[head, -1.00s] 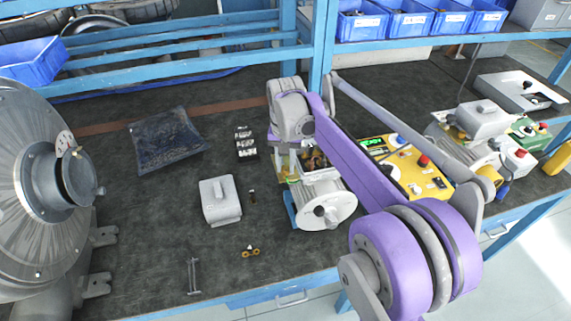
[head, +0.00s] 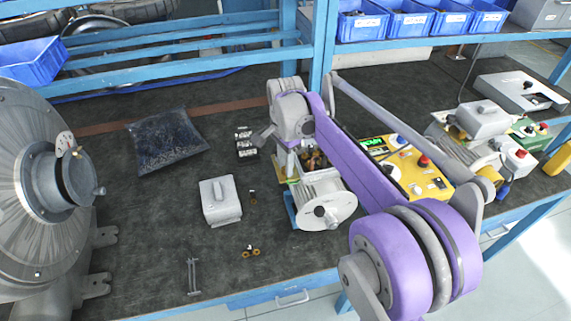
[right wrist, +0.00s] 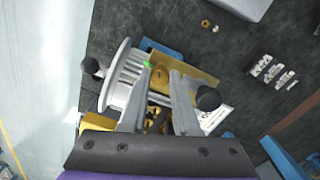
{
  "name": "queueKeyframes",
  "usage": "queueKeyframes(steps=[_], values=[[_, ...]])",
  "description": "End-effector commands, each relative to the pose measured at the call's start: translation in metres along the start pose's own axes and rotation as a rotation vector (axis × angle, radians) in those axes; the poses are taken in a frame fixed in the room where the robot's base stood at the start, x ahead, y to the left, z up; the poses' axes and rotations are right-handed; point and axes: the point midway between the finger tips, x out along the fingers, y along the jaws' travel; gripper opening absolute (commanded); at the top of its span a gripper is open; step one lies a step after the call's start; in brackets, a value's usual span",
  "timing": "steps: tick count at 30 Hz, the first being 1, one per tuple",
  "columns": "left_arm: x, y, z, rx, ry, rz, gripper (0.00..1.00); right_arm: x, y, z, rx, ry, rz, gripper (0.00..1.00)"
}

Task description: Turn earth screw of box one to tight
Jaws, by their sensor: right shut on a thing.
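The small motor (head: 326,209) stands at the middle of the bench with its open terminal box, box one (head: 313,160), on top. Brass terminals (right wrist: 155,118) show inside the box in the right wrist view. In the head view my purple right arm covers part of the motor. My left gripper is not in view.
A grey box lid (head: 220,201) lies left of the motor, with small brass parts (head: 251,252) in front. A yellow tester (head: 407,170) stands right of it. A large grey blower (head: 35,190) fills the left end. Dark bench is free between the blower and the lid.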

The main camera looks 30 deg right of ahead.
Motion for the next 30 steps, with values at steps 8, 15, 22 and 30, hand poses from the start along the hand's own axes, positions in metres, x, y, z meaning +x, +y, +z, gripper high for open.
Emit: queueKeyframes(steps=[8,15,22,30], values=[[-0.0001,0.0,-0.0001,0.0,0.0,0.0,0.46,-0.0005,-0.0004,-0.0001,0.074,0.0,-0.001,0.0],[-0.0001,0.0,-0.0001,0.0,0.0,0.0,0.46,-0.0006,-0.0004,-0.0001,0.084,0.0,-0.001,0.0],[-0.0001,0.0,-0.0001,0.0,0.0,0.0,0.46,-0.0006,-0.0004,-0.0001,0.084,0.0,-0.001,0.0],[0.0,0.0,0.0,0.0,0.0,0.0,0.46,-0.0003,-0.0006,-0.0001,0.083,0.0,-0.002,0.59]])
